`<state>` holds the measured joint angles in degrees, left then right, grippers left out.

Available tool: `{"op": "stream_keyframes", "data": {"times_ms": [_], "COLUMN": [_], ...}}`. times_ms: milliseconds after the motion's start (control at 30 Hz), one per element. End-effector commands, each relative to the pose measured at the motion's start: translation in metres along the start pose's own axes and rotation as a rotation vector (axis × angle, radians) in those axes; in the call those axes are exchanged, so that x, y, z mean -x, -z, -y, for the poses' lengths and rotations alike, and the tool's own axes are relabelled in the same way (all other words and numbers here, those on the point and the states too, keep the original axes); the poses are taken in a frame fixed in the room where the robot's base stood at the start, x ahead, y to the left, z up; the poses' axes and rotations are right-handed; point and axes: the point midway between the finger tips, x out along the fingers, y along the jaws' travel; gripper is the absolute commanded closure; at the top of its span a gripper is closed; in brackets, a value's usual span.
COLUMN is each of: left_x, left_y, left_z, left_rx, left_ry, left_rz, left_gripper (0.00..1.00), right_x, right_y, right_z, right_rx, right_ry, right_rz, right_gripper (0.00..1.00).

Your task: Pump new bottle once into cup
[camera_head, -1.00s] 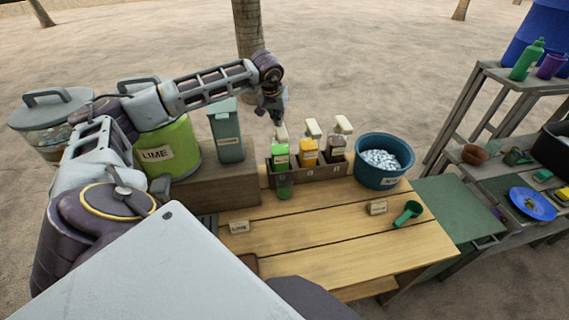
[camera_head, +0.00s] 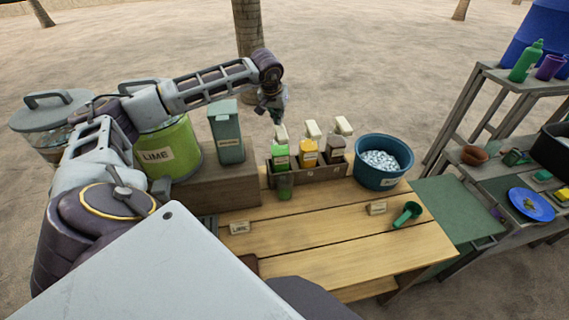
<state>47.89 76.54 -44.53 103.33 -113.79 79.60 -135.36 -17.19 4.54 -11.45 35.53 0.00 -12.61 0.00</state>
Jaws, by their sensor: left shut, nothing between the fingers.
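Three pump bottles with white pump heads stand in a wooden rack (camera_head: 322,171) at the back of the table: a green one (camera_head: 281,158) at left, a yellow-orange one (camera_head: 308,154) in the middle and a brown one (camera_head: 336,147) at right. A translucent green cup (camera_head: 285,187) stands in front of the green bottle. My left gripper (camera_head: 277,118) points down, shut and empty, just above the green bottle's pump head; I cannot tell whether it touches. My right gripper is not in view.
A blue tub of white pieces (camera_head: 382,180) stands right of the rack. A lime bucket (camera_head: 185,165) and a grey-green box (camera_head: 228,140) stand at left. A green scoop (camera_head: 407,214) lies at right. The front tabletop (camera_head: 320,240) is mostly clear.

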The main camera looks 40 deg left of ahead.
Motion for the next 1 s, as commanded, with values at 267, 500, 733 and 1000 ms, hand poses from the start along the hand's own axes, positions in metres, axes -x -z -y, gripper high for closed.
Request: {"op": "stream_keyframes", "data": {"times_ms": [267, 500, 733, 1000], "left_x": [0.018, 0.031, 0.044, 0.053], "left_y": [0.008, 0.014, 0.019, 0.023], "left_z": [0.0, 0.0, 0.0, 0.0], "left_rx": [0.0, 0.0, 0.0, 0.0], "left_ry": [0.0, -0.001, -0.001, 0.0], "left_rz": [-0.001, -0.002, -0.001, 0.0], "left_gripper": [1.0, 1.0, 1.0, 1.0], "right_x": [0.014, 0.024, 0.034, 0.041], "right_y": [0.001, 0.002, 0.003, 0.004], "right_z": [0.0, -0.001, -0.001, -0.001], "right_rx": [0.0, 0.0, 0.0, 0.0], "right_ry": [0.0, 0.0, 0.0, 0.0], "right_rz": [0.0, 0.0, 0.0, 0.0], "right_gripper": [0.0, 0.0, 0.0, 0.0]}}
